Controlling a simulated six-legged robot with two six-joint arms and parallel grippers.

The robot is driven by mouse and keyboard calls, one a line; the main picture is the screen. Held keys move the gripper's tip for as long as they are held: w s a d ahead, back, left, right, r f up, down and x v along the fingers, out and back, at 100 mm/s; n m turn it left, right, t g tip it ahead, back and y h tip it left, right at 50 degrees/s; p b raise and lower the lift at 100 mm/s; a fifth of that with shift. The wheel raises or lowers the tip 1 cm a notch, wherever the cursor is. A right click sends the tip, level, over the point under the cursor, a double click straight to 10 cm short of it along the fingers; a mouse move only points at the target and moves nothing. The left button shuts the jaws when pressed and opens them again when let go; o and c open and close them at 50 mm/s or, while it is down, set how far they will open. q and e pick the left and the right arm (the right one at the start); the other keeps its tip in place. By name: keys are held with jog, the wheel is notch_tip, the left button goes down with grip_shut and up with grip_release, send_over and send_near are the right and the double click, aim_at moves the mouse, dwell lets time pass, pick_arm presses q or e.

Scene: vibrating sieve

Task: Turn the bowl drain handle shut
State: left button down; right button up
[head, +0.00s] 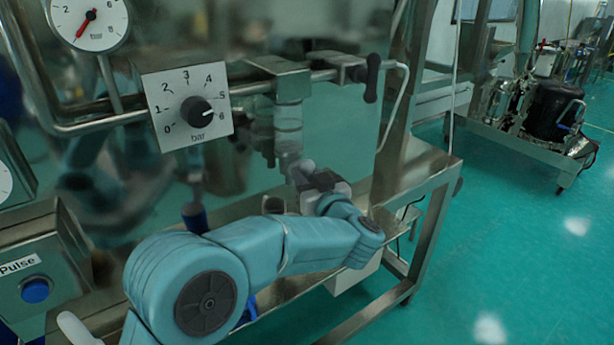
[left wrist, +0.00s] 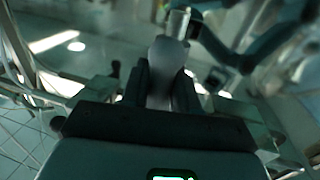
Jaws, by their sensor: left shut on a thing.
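In the head view, a clear filter bowl (head: 288,122) hangs under a metal block on the pipe, with a small drain fitting (head: 287,160) beneath it. My left gripper (head: 310,178) is right at this fitting, its arm reaching in from the lower left. In the left wrist view, the two dark fingers (left wrist: 163,92) are shut on a grey, rounded drain handle (left wrist: 165,65). The handle's lower part is hidden between the fingers, and its angle is hard to read. A pale cylinder (left wrist: 178,22) shows just beyond it. My right gripper is not in view.
A square dial (head: 187,103) marked in bar is on the pipe left of the bowl. A black lever (head: 372,78) hangs at the pipe's right end. A round gauge (head: 88,20) and blue Pulse button (head: 36,290) are further left. Green floor (head: 520,240) is clear at right.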

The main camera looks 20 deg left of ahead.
pick_arm(q)
jog(key=shift+f+n+b, duration=0.2)
jog(key=shift+n+b, duration=0.1)
jog(key=shift+b, duration=0.2)
jog(key=n+y+b, duration=0.1)
jog(key=n+b, duration=0.7)
jog(key=b, duration=0.1)
jog(key=n+y+b, duration=0.1)
jog(key=n+b, duration=0.3)
jog(key=shift+s+f+y+b, duration=0.1)
jog(key=shift+f+y+b, duration=0.15)
jog(key=shift+y+b, duration=0.1)
jog(key=n+b, duration=0.2)
jog(key=n, duration=0.1)
jog(key=shift+n+g+y+b, duration=0.6)
jog(key=shift+n+y+b, duration=0.25)
jog(key=shift+n, duration=1.55)
jog(key=c, duration=1)
grip_release()
jog(key=shift+s+r, duration=0.1)
jog(key=shift+s, duration=0.05)
jog(key=shift+r, duration=0.1)
